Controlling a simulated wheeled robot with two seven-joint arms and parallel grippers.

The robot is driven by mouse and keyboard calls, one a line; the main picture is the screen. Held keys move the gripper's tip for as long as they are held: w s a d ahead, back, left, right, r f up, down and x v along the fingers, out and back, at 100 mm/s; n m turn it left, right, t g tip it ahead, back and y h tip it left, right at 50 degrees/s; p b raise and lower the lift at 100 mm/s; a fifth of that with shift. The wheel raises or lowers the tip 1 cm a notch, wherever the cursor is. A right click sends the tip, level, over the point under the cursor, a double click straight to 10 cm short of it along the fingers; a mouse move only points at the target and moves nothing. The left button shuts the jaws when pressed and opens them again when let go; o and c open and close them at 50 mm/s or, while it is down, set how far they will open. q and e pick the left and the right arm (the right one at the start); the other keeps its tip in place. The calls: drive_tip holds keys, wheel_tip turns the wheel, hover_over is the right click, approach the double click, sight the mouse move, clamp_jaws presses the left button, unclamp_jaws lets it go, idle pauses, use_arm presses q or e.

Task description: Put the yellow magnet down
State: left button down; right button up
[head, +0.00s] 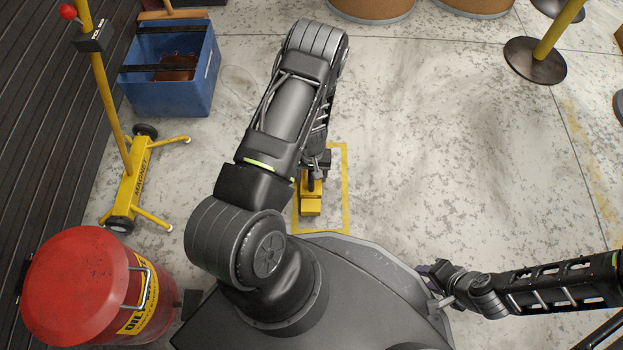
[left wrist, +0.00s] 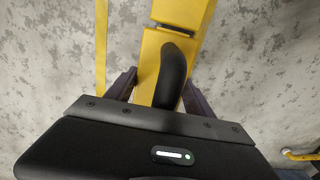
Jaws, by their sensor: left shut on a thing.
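The yellow magnet (head: 311,203) shows in the head view below my left arm, over a floor area outlined in yellow tape (head: 345,185). In the left wrist view it is a yellow bar (left wrist: 183,14) with a black curved handle (left wrist: 174,72). My left gripper (head: 316,168) is shut on the handle, with a finger on each side in the left wrist view (left wrist: 160,90). My arm hides part of the magnet. I cannot tell whether its underside touches the floor. My right gripper (head: 440,284) is beside my base, and its jaws are unclear.
A yellow wheeled stand (head: 130,185) marked "MAGNET" is at the left. A blue bin (head: 172,95) stands at the upper left and a red oil waste can (head: 75,285) at the lower left. A yellow post on a round base (head: 535,62) is at the upper right. Floor right of the tape is clear.

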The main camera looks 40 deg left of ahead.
use_arm(q)
drive_tip(key=shift+f+b, duration=0.4)
drive_tip(key=shift+f, duration=0.85)
drive_tip(key=shift+f, duration=0.15)
drive_tip(key=shift+c, duration=1.9)
unclamp_jaws()
drive_tip(key=shift+r, duration=0.2)
wheel_tip(320, 180, up, 12)
drive_tip(key=p, duration=0.6)
